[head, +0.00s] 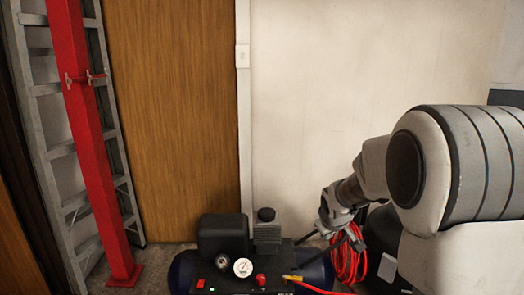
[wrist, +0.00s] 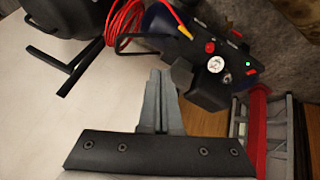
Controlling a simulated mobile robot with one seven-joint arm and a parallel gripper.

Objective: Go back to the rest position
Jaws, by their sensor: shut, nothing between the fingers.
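My gripper (wrist: 161,76) is shut and empty in the wrist view, its two grey fingers side by side. In the head view my gripper (head: 334,215) is low and right of centre, at the end of my white arm, which fills the right side. It appears in front of the wall and beside the air compressor (head: 225,275). Its fingertips are hard to make out there. The compressor also shows upside down in the wrist view (wrist: 205,85), beyond the fingers; whether they touch it I cannot tell.
A coiled red hose (head: 347,262) lies right of the compressor, partly behind my gripper. A red post (head: 85,140) and a grey ladder (head: 45,110) stand at the left. A wooden door (head: 170,110) and a pale wall (head: 350,80) close off the back.

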